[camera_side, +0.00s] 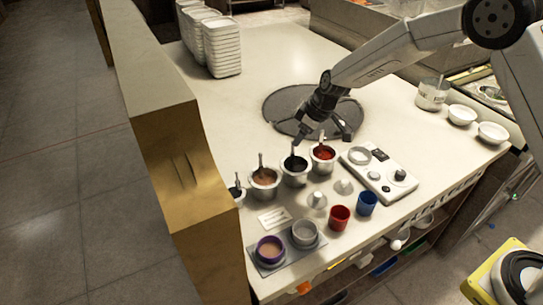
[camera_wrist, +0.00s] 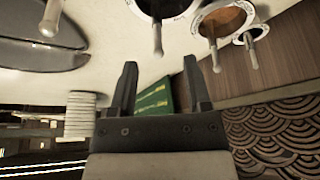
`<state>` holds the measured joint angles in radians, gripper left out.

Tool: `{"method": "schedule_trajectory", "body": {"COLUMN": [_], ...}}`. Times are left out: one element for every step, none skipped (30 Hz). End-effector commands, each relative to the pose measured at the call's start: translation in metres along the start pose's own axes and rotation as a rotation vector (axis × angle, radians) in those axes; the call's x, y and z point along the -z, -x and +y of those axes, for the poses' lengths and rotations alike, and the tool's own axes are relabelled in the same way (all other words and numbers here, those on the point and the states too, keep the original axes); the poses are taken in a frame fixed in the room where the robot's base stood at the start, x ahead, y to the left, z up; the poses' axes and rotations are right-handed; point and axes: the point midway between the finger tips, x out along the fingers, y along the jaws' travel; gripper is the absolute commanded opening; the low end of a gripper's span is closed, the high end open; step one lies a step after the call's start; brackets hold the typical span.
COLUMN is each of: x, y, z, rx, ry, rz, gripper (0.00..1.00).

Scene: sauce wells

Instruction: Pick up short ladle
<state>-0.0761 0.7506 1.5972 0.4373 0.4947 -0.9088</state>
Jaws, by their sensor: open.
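Several metal sauce wells stand in a row, each with a ladle handle sticking up. They hold red sauce (camera_side: 323,154), dark sauce (camera_side: 295,165), brown sauce (camera_side: 264,178), and a partly hidden well (camera_side: 238,197) is at the left end. I cannot tell for sure which ladle is the short one. My gripper (camera_side: 322,133) is open and empty, above the red and dark wells. In the wrist view, ladle handles (camera_wrist: 157,38), (camera_wrist: 214,56) and (camera_wrist: 251,48) hang at the top, beyond my open fingers (camera_wrist: 160,65); nothing is between the fingers.
A dark round plate (camera_side: 280,112) lies behind the wells. A white control panel (camera_side: 380,174) is on their right. Red (camera_side: 340,217) and blue (camera_side: 367,203) cups and a tray with two pots (camera_side: 288,262) stand in front. A wooden wall (camera_side: 185,150) borders the left; stacked white containers (camera_side: 222,50) stand behind.

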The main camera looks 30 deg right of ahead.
Motion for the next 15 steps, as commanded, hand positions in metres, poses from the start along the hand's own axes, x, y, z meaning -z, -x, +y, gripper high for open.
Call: {"method": "schedule_trajectory", "body": {"x": [0.0,0.0,0.0,0.0,0.0,0.0,0.0,0.0,0.0,0.0,0.0,0.0,0.0,0.0,0.0], "y": [-0.002,-0.003,-0.005,-0.007,-0.01,-0.013,-0.015,-0.017,-0.02,-0.021,-0.023,-0.024,-0.025,-0.025,-0.025], "z": [0.0,0.0,0.0,0.0,0.0,0.0,0.0,0.0,0.0,0.0,0.0,0.0,0.0,0.0,0.0], "rx": [0.0,0.001,0.001,0.001,0.001,0.001,0.001,0.001,0.001,0.0,0.0,0.0,0.0,0.0,-0.001], "ry": [-0.001,-0.001,-0.001,-0.001,-0.001,-0.001,-0.001,-0.001,-0.001,-0.001,-0.002,-0.002,-0.002,-0.002,-0.002], "rz": [-0.001,-0.001,-0.001,-0.001,-0.001,-0.001,-0.001,-0.001,-0.001,-0.001,-0.001,-0.001,0.0,0.0,0.0], "gripper": [0.62,0.62,0.62,0.62,0.62,0.62,0.62,0.62,0.62,0.62,0.62,0.62,0.62,0.62,0.62]}}
